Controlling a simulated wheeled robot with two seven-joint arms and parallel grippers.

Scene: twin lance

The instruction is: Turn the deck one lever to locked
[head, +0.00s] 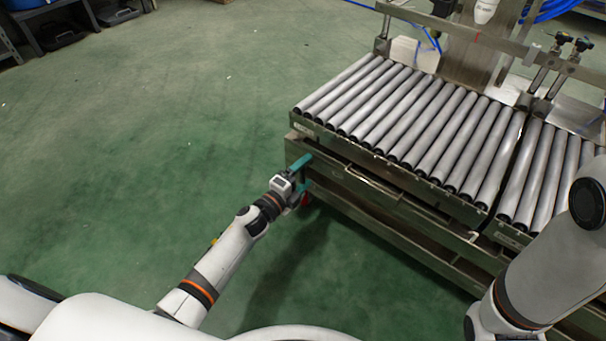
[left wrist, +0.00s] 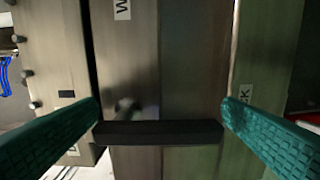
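A black bar, which looks like the lever (left wrist: 158,133), lies across a brown-grey metal panel (left wrist: 185,60) in the left wrist view. My left gripper (left wrist: 160,108) has its two teal fingers spread wide, one near each end of the bar. I cannot tell whether they touch it. In the head view my left gripper (head: 300,170) is at the near left corner of the roller conveyor's frame (head: 345,165), below the rollers. The lever is hidden there. My right arm shows at the right edge, but its gripper is out of view.
White labels, partly cut off or covered, sit on the panel: one at the top (left wrist: 122,9), one by the right finger (left wrist: 245,94). The roller conveyor (head: 410,115) fills the right. Open green floor (head: 170,130) lies to the left.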

